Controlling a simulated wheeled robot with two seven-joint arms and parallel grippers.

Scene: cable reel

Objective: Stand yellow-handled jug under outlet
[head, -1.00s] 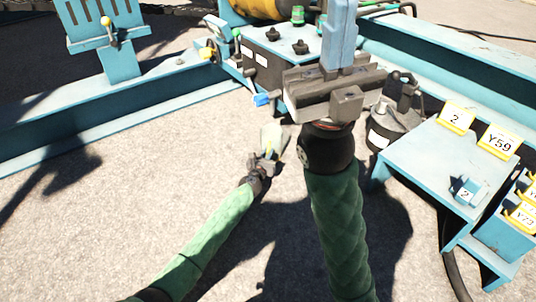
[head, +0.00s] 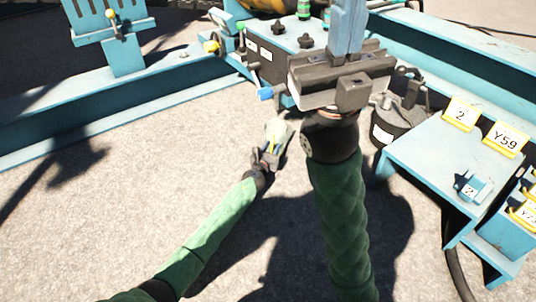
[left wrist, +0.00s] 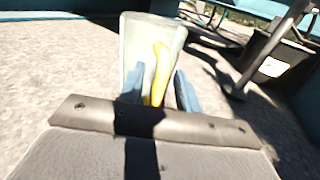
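The jug (head: 277,133) is pale and translucent, in front of the teal machine. In the left wrist view the jug (left wrist: 137,42) shows its yellow handle (left wrist: 160,72) between my blue fingertips. My left gripper (head: 269,157) is shut on that handle, holding the jug over the concrete; the gap beneath it is unclear. A blue-tipped spout (head: 265,93), apparently the outlet, sticks out from the machine's dark side, above and slightly left of the jug in the picture. My right gripper (head: 347,30) is large and close to the camera; its finger opening cannot be made out.
A teal bench (head: 425,160) with numbered yellow plates stands right. A dark canister (head: 393,122) with a white label stands beside it. A teal beam (head: 120,115) crosses the left. Bare concrete lies in front. My right arm hides part of the machine.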

